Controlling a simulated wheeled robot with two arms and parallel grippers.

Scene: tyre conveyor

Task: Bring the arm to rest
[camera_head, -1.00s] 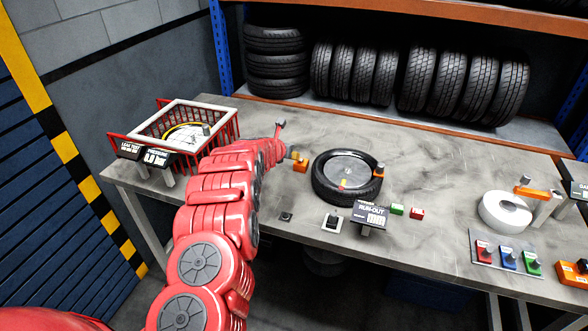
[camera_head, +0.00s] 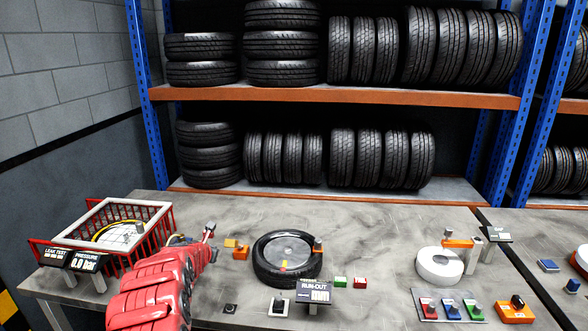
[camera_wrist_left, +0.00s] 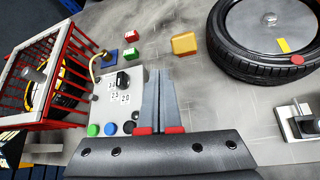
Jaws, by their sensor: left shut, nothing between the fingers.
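My left arm is red and comes in from the lower left of the head view, reaching over the table (camera_head: 370,240). My left gripper (camera_head: 209,230) is over the table between the red cage and the tyre. In the left wrist view the left gripper (camera_wrist_left: 159,72) has its two grey fingers together, with nothing between them. My right gripper is not in either view.
A tyre (camera_head: 259,269) lies flat on the run-out station, right of my gripper. A red cage (camera_head: 166,229) stands at the left. A control box (camera_wrist_left: 100,115) with buttons lies near the fingers. Tyre racks (camera_head: 340,94) rise behind.

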